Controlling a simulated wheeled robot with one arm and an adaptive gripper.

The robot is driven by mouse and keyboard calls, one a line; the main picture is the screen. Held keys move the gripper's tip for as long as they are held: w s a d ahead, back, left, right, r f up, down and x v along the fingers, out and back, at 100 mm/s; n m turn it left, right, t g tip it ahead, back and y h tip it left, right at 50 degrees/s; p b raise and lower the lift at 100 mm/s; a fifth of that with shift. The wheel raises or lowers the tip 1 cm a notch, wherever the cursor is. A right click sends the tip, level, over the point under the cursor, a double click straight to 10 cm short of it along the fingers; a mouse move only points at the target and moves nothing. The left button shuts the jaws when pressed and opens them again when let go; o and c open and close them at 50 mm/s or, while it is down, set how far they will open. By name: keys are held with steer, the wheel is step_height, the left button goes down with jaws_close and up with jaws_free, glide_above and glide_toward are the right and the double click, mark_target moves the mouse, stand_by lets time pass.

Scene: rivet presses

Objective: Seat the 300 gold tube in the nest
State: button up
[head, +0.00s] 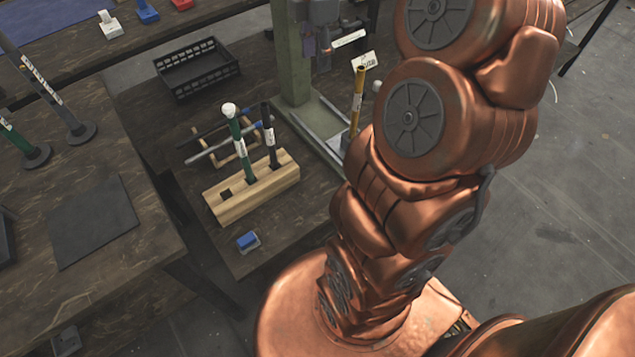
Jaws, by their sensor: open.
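A gold tube (357,95) with a small label stands roughly upright at the right side of the press base. Its lower end is close to my arm, and the nest cannot be made out clearly, so I cannot tell whether the tube sits in it. The press (290,60) has a green column and a grey base plate (322,122). My copper arm fills the right half of the head view. My gripper is outside this view.
A wooden block (250,190) holds a green tube (238,135) with a white top and a dark tube (269,140). Behind it is a low rack (235,152). A black crate (197,70) and a blue-white piece (247,241) lie on the bench. A dark mat (92,222) lies left.

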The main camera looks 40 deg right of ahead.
steer(key=s+a+f+m+g, duration=0.1)
steer(key=s+a+f+m, duration=0.2)
steer(key=s+a+m, duration=0.65)
steer(key=s+a+f+m, duration=0.3)
steer(key=s+a, duration=0.1)
steer(key=s, duration=0.3)
steer(key=s+a+f+m+g, duration=0.1)
steer(key=s+a+f+m, duration=0.2)
steer(key=s, duration=0.4)
steer(key=shift+a+m+g, duration=0.3)
steer(key=shift+a+m, duration=0.35)
steer(key=shift+a, duration=0.2)
steer(key=s+p+v, duration=0.3)
steer(key=p+v, duration=0.9)
steer(key=v, duration=0.1)
steer(key=shift+w+r+t, duration=0.3)
steer(key=shift+w+t, duration=0.1)
steer(key=shift+a, duration=0.1)
